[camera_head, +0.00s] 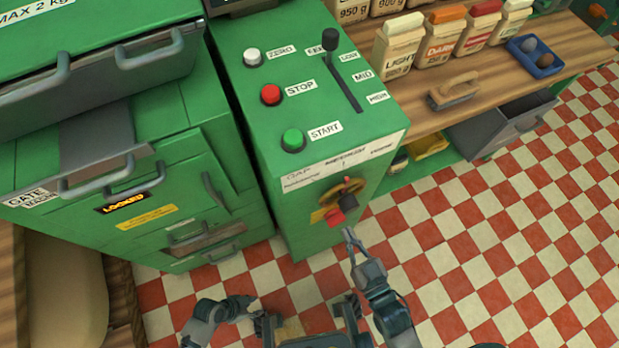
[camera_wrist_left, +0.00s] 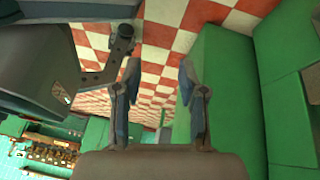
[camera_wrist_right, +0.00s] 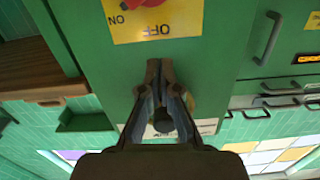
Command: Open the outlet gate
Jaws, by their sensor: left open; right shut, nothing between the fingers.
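The green machine at the left of the head view has a tag reading GATE (camera_head: 34,198) by a grey bar handle (camera_head: 105,180). A lit LOCKED sign (camera_head: 130,203) sits below it, also at the right wrist view's edge (camera_wrist_right: 308,58). On the adjoining cabinet are a brass handwheel (camera_head: 352,186) and a red switch (camera_head: 336,217) on a yellow ON/OFF plate (camera_wrist_right: 155,28). My right gripper (camera_wrist_right: 160,66) is shut and empty, before that cabinet's front. My left gripper (camera_wrist_left: 158,76) is open and empty, above the floor beside green panels.
The cabinet top carries a white ZERO button (camera_head: 252,56), red STOP button (camera_head: 271,94), green START button (camera_head: 293,139) and a black slider lever (camera_head: 330,38). The checked floor (camera_head: 470,240) is clear.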

